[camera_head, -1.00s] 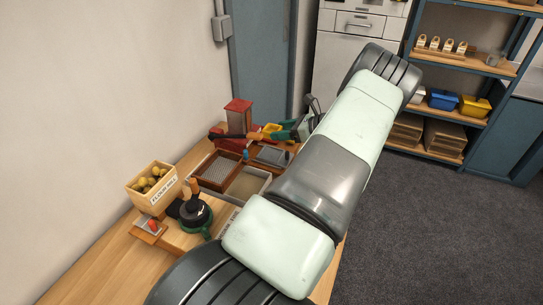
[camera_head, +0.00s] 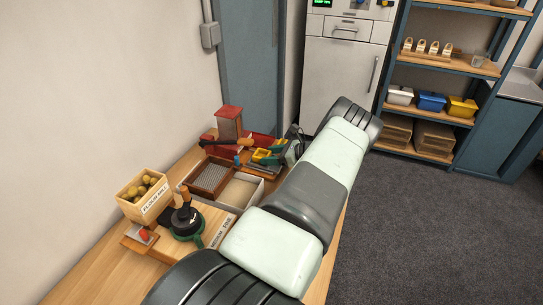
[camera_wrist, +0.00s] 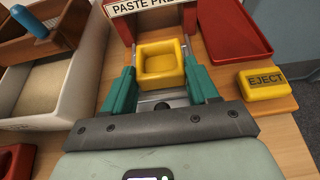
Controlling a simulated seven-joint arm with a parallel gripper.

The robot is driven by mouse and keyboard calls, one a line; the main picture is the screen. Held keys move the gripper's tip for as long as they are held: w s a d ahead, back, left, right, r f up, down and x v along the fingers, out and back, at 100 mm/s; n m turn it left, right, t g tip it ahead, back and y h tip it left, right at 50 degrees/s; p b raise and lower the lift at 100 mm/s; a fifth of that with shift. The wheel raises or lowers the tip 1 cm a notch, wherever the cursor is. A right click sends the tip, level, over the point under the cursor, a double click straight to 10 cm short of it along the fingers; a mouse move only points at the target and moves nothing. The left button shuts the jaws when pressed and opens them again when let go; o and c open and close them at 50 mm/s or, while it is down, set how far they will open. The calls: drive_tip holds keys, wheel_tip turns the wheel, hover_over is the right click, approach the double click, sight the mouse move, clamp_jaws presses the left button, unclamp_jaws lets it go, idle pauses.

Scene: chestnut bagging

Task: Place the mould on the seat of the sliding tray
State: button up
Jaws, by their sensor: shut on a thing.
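The mould (camera_wrist: 160,67) is a yellow square block with a hollow. It sits between the teal fingers of my gripper (camera_wrist: 159,62) in the wrist view, hollow facing the camera. My gripper is shut on it. In the head view the mould (camera_head: 261,154) and my gripper (camera_head: 265,158) show small, near the red press (camera_head: 229,122). A sign reading "PASTE PR..." (camera_wrist: 145,5) is just beyond the mould in the wrist view. A grey metal part with a dark round spot (camera_wrist: 162,105) shows between the fingers. The tray's seat is not clearly visible, and I cannot tell whether the mould touches it.
A yellow EJECT block (camera_wrist: 266,84) and a red tray (camera_wrist: 235,30) lie right of my gripper. A white-walled box (camera_wrist: 88,75) and a brown wooden box with a blue handle (camera_wrist: 40,45) are left. A chestnut crate (camera_head: 144,197) stands on the bench.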

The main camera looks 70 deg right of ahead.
drive_tip(key=shift+f, duration=0.15)
drive_tip(key=o, duration=1.1)
drive_tip(key=shift+r, duration=0.2)
drive_tip(key=v, duration=1.2)
